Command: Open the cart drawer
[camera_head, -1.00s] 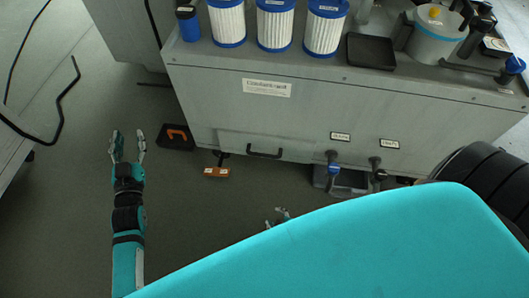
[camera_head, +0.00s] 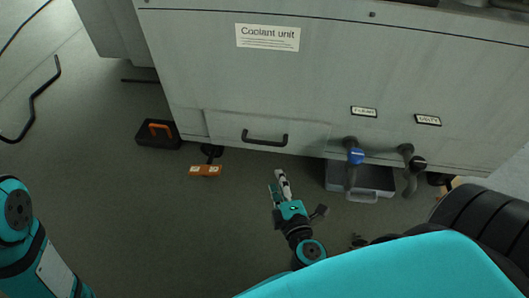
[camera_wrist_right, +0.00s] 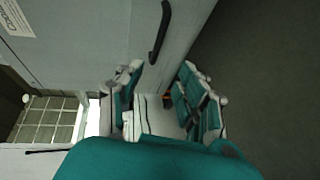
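The drawer (camera_head: 226,128) is a flat grey front low in the side of the grey coolant unit, and it looks shut. Its black bar handle (camera_head: 264,140) also shows in the right wrist view (camera_wrist_right: 160,32). My right gripper (camera_head: 279,180) is below the handle in the head view, apart from it and empty. In the right wrist view its fingers (camera_wrist_right: 160,78) are spread, with the handle beyond them. My left gripper is out of view; only part of my left arm shows at the lower left.
The coolant unit (camera_head: 200,60) carries a label. Right of the drawer, two hoses with valves hang above a grey tray (camera_head: 375,178).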

